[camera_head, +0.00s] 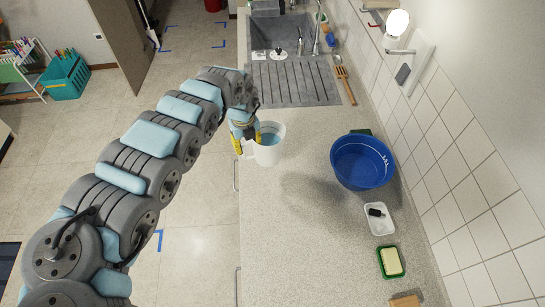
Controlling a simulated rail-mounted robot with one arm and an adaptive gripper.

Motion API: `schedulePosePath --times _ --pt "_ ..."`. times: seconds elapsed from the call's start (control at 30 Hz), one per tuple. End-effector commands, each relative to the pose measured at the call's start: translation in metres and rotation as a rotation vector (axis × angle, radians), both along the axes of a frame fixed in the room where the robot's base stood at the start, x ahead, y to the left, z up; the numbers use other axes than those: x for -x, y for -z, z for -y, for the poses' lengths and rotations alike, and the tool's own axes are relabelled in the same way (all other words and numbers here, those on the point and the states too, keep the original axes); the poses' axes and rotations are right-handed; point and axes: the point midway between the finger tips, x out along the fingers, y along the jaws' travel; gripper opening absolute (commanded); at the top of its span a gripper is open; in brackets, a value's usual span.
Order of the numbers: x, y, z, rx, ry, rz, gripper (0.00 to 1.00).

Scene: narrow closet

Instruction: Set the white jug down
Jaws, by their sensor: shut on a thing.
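The white jug (269,155) is at the left edge of the counter in the head view, upright, with bluish contents or a bluish inside visible through its open top. My gripper (243,143), with yellow fingertips, is shut on the jug at its left side, where the handle is. The fingers hide part of the handle and rim. From this high angle I cannot tell whether the jug's base touches the counter (300,240) or hangs just above it.
A blue basin (362,161) stands right of the jug. A white tray (380,218) with a black item and a green dish (390,262) lie nearer along the wall. A sink with drainboard (295,83) and a wooden utensil (345,80) are beyond.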

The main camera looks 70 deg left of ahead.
Motion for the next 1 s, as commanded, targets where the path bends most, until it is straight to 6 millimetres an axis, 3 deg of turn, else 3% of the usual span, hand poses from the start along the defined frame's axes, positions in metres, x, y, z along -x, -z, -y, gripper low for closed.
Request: schedulePosePath --times 0.4,0.83,1.0 --pt "-0.043 0.02 0.0 0.003 0.002 0.0 0.09" --pt "-0.072 0.059 -0.001 0.003 0.0 -0.002 0.09" --pt "-0.08 0.065 -0.003 0.0 -0.001 0.003 0.09"
